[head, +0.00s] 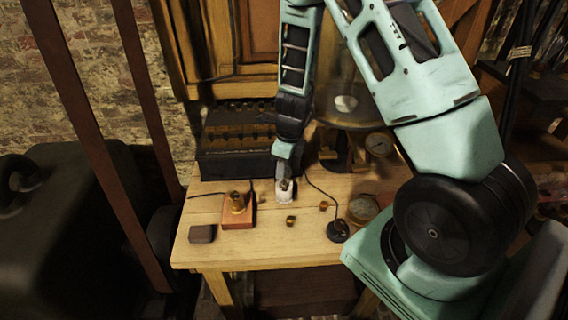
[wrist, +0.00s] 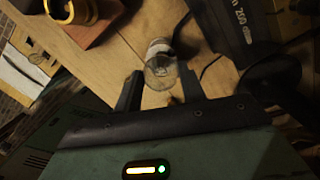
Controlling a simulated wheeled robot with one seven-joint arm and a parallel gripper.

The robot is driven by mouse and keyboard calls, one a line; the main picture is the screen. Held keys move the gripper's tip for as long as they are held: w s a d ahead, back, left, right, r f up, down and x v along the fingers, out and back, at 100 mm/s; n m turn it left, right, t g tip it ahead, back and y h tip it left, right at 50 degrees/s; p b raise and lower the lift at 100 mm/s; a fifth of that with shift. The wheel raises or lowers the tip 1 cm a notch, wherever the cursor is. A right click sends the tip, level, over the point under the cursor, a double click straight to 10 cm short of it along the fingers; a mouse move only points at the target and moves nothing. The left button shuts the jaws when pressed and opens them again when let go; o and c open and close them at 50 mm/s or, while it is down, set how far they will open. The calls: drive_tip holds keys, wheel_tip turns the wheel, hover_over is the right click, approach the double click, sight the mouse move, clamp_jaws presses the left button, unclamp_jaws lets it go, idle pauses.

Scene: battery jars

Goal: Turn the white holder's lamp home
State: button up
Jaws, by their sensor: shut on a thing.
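The white holder (head: 284,196) stands on the wooden table, right of a reddish-brown block. My gripper (head: 285,181) points down over it. In the wrist view, the clear glass lamp (wrist: 161,70) sits between the fingers of my gripper (wrist: 158,78), which are shut on its glass. The pale holder (wrist: 158,46) shows just beyond the lamp, in line with it. The lamp's base meets the holder there, but I cannot tell how deep it is seated. The fingers hide part of the lamp in the head view.
A reddish block (head: 240,216) with a brass socket stands close left, and a small dark box (head: 202,233) lies front left. Small brass pieces (head: 291,220) and a black round switch (head: 338,231) are at right. A dark battery case (head: 235,163) stands behind. Wires run across the table.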

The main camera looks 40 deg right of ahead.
drive_tip(key=m+p, duration=0.2)
drive_tip(key=m, duration=0.2)
drive_tip(key=shift+r+h, duration=0.1)
drive_tip(key=shift+h, duration=0.2)
drive_tip(key=shift+m, duration=0.9)
drive_tip(key=shift+p, duration=0.35)
drive_tip(key=m+p, duration=0.1)
drive_tip(key=m, duration=0.1)
drive_tip(key=shift+m, duration=0.3)
drive_tip(key=shift+m+h+p, duration=0.4)
drive_tip(key=shift+m+p, duration=0.3)
drive_tip(key=shift+m, duration=0.8)
drive_tip(key=o, duration=1.2)
